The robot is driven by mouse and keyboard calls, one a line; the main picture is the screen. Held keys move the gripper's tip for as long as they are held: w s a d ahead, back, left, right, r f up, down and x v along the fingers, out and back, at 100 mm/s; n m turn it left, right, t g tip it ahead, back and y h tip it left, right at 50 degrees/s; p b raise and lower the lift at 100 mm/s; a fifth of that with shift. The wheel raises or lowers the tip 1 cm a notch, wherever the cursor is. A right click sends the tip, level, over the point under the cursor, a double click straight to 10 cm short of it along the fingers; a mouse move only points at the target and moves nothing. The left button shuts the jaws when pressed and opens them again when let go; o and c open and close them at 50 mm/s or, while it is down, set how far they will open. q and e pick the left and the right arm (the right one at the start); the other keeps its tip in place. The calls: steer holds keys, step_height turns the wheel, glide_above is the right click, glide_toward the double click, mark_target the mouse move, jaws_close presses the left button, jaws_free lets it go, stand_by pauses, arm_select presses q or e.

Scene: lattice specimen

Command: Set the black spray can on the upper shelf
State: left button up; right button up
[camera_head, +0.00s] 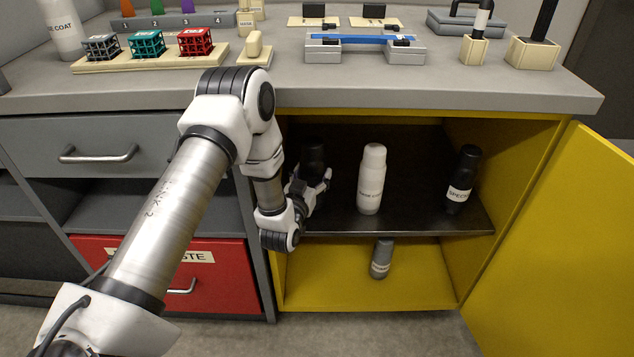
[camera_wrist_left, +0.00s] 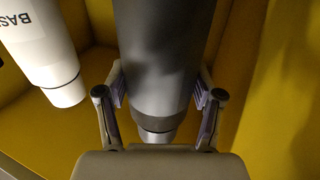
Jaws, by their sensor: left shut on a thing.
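The black spray can (camera_head: 313,156) is upright inside the yellow cabinet, at the left of the upper shelf (camera_head: 425,212). My left gripper (camera_head: 316,184) is shut on it and hides its lower part. In the left wrist view the dark can (camera_wrist_left: 167,45) sits between the two fingers of my left gripper (camera_wrist_left: 160,97). I cannot tell whether its base touches the shelf. My right gripper is not in view.
A white can (camera_head: 371,180) stands just right of my gripper on the shelf, and a black labelled can (camera_head: 461,180) stands farther right. A grey can (camera_head: 382,258) stands on the cabinet floor. The yellow door (camera_head: 560,240) hangs open at right. The grey countertop (camera_head: 440,88) overhangs the cabinet.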

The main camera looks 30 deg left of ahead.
arm_select(q)
steer(key=shift+f, duration=0.65)
steer(key=shift+f, duration=0.15)
steer(key=o, duration=1.5)
